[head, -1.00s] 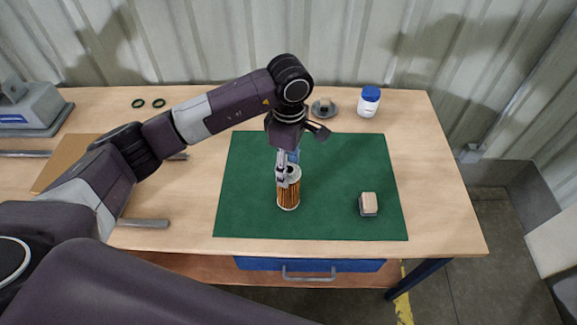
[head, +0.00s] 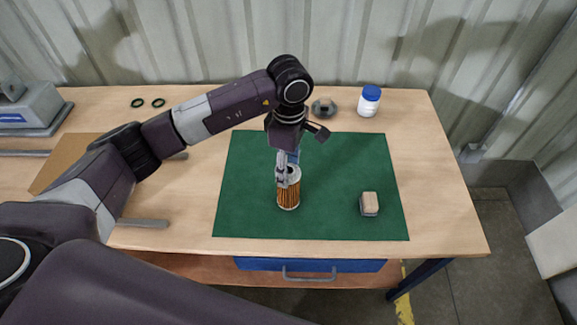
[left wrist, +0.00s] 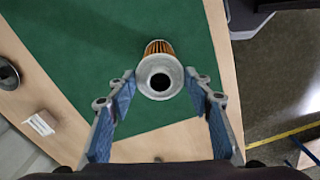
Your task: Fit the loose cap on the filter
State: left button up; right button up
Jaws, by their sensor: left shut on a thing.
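The filter (head: 289,198), with orange pleats, stands upright on the green mat (head: 335,170). A pale grey round cap with a dark centre hole shows in the left wrist view (left wrist: 160,77), in line with the filter's pleated body (left wrist: 158,47). My left gripper (head: 284,178) points down at the filter's top. In the left wrist view its two fingertips (left wrist: 159,82) are on either side of the cap, shut on it. The cap is at the filter's top end; I cannot tell whether it is fully seated. My right gripper is not in view.
A beige-topped block (head: 369,204) lies on the mat's right part. A grey dish (head: 323,108) and a blue-lidded white jar (head: 369,101) stand behind the mat. The mat is clear between filter and block.

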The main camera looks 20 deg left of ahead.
pick_arm(q)
jog(key=shift+f+b, duration=0.3)
jog(key=shift+f, duration=0.05)
jog(key=o, duration=1)
jog(key=shift+c, duration=0.2)
notch_tip(320, 180, up, 12)
